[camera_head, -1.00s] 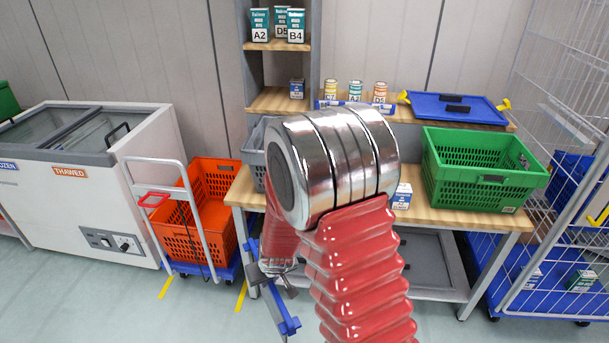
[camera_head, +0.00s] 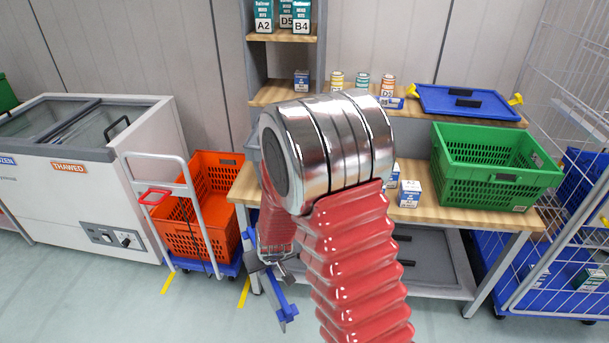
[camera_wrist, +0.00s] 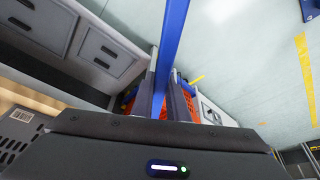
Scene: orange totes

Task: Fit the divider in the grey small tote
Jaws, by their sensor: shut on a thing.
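The divider (camera_head: 289,313) is a narrow blue piece hanging below my gripper (camera_head: 268,262) in the head view. In the wrist view the blue divider (camera_wrist: 172,40) runs up from between the two dark fingers of my gripper (camera_wrist: 161,98), which are shut on it. They are low in front of the bench's left end, above the floor. The grey small tote (camera_head: 252,141) stands on the bench's left end, mostly hidden behind my arm. A grey slotted wall with a label (camera_wrist: 15,143), probably this tote, shows at the wrist view's lower left.
The wooden bench (camera_head: 470,217) carries a green tote (camera_head: 495,160) and small boxes (camera_head: 410,193). An orange tote (camera_head: 190,235) sits on a trolley to the left, near my gripper. A wire cage (camera_head: 560,270) stands at right. Floor in front is clear.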

